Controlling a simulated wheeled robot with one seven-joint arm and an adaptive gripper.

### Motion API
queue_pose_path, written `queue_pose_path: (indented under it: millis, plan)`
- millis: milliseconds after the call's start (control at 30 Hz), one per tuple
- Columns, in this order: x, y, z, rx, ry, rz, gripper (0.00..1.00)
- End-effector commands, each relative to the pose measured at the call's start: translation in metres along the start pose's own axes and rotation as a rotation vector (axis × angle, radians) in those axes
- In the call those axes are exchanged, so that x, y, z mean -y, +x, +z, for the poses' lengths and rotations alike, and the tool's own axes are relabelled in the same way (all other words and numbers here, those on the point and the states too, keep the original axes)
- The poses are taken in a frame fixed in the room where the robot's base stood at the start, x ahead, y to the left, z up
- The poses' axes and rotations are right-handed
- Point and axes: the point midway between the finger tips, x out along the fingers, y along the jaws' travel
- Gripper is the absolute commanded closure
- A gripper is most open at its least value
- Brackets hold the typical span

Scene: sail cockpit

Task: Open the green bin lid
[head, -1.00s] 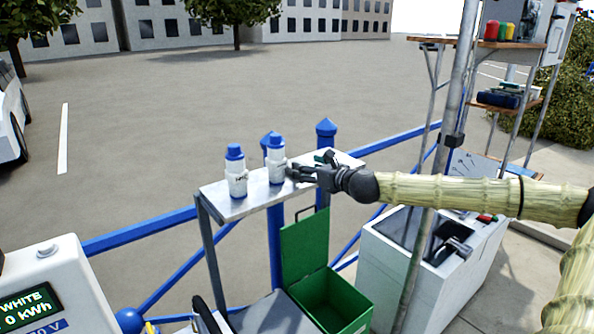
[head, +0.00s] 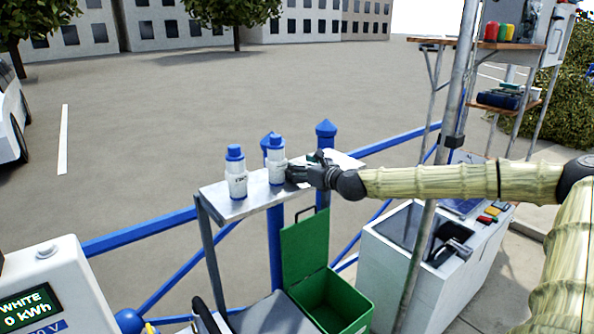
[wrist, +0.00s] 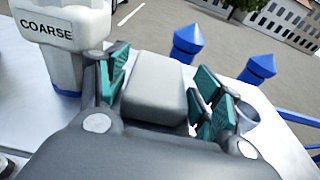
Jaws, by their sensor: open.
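The green bin (head: 333,299) stands low at the bottom middle of the head view. Its green lid (head: 305,245) is raised, standing up at the back left of the bin, and the bin's inside shows. My gripper (head: 292,174) is above and behind the bin, at shelf height, beside the right-hand white bottle and apart from the lid. In the wrist view my gripper (wrist: 163,98) has its teal-padded fingers spread, with nothing held between them. The bin and lid do not show in the wrist view.
Blue posts and rails (head: 150,232) run behind. A white cabinet (head: 385,262) and a grey pole (head: 420,262) stand right of the bin.

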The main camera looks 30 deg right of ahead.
Motion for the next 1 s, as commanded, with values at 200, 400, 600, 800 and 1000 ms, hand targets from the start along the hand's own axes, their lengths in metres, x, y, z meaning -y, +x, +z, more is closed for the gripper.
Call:
queue_pose_path:
  millis: [200, 400, 600, 800, 1000]
  plan:
    - [0.000, 0.000, 0.000, 0.000, 0.000, 0.000, 0.34]
    - [0.000, 0.000, 0.000, 0.000, 0.000, 0.000, 0.65]
    - [0.000, 0.000, 0.000, 0.000, 0.000, 0.000, 0.69]
    - [0.000, 0.000, 0.003, 0.001, 0.000, 0.000, 0.69]
    - [0.000, -0.002, 0.018, 0.002, 0.000, -0.001, 0.69]
